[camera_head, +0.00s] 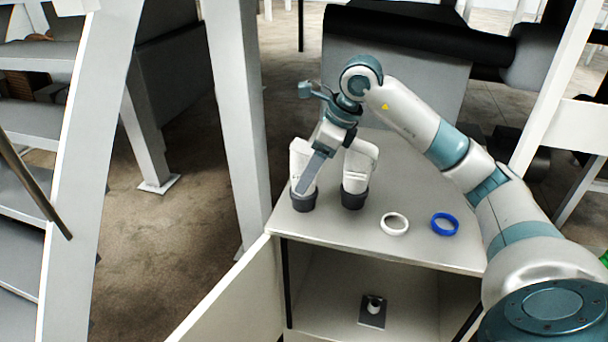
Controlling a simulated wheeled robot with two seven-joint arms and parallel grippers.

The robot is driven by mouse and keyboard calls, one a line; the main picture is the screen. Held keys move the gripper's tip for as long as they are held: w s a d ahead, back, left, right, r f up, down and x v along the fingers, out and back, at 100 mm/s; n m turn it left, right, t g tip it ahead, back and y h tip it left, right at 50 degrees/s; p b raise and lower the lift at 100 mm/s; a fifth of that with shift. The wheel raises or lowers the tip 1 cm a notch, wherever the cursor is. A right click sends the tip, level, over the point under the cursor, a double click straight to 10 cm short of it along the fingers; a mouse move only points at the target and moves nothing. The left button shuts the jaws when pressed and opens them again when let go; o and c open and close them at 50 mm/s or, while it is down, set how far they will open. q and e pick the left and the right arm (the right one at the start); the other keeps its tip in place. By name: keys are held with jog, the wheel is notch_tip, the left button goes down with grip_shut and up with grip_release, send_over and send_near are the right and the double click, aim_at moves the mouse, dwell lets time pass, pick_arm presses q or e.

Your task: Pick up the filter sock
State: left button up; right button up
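Two white, sock-like pieces stand upright in dark grey round cups on the cabinet top. The left white piece (299,158) is partly covered by my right gripper, and the right white piece (357,165) stands just beside it. I cannot tell which of them is the filter sock. My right gripper (315,172) reaches in from the right and points down at the left cup (303,202). One grey finger lies across the front of the left piece; the other finger is not clear, so its grip cannot be told. My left gripper is not in view.
A white ring (395,224) and a blue ring (445,224) lie on the cabinet top (415,252) right of the cups. Below, the open cabinet holds a dark plate (372,318) with a small white part. A white post (238,110) rises left of the cabinet.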

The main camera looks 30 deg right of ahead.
aim_at(304, 148)
jog(key=shift+p+x, duration=0.7)
jog(key=shift+x, duration=0.9)
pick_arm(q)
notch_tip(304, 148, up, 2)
pick_arm(e)
jog(key=shift+w, duration=0.15)
jog(key=shift+c, duration=0.2)
jog(key=c, duration=1.2)
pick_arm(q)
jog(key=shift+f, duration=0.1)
pick_arm(e)
jog(key=shift+r, duration=0.2)
jog(key=shift+c, duration=0.2)
